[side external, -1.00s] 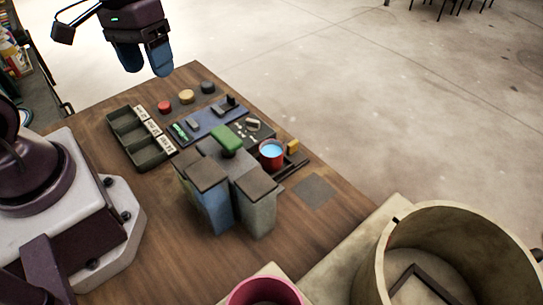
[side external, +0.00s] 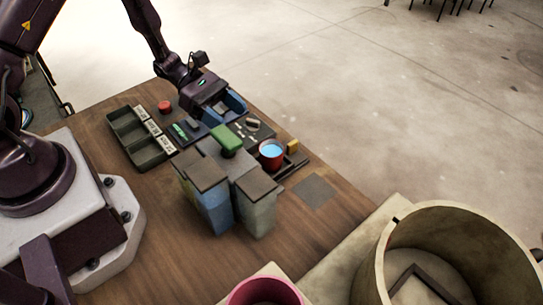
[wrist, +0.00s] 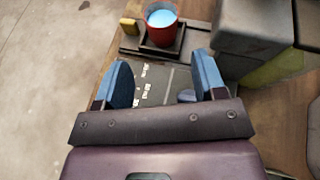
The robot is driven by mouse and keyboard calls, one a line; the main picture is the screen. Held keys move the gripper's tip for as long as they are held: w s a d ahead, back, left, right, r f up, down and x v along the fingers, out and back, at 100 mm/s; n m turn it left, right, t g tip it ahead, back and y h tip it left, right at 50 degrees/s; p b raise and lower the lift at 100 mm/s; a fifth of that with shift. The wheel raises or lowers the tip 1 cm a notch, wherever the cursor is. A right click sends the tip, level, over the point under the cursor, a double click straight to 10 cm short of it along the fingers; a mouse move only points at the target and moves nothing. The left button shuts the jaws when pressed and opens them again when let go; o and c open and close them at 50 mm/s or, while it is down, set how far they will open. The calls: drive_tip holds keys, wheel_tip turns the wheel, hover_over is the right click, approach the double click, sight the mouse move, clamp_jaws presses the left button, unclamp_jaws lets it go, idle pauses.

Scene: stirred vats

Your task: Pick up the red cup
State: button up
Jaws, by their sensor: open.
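The red cup (side external: 271,153), with light blue contents, stands upright on a dark tray (side external: 289,168) near the table's far right side. It also shows at the top of the wrist view (wrist: 161,24), beyond my fingertips. My gripper (side external: 228,111) has blue fingers and is low over the boards to the left of the cup. In the wrist view, my gripper (wrist: 164,72) has its fingers apart with nothing held between them. The cup is clear of both fingers.
A yellow block (side external: 292,146) is beside the cup. A compartment tray (side external: 139,139) lies left. A large round vat (side external: 455,225) stands at lower right.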

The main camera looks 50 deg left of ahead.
sight(262, 144)
drive_tip(key=x, duration=1.2)
drive_tip(key=shift+s+f, duration=0.1)
drive_tip(key=shift+c, duration=0.5)
drive_tip(key=c, duration=0.6)
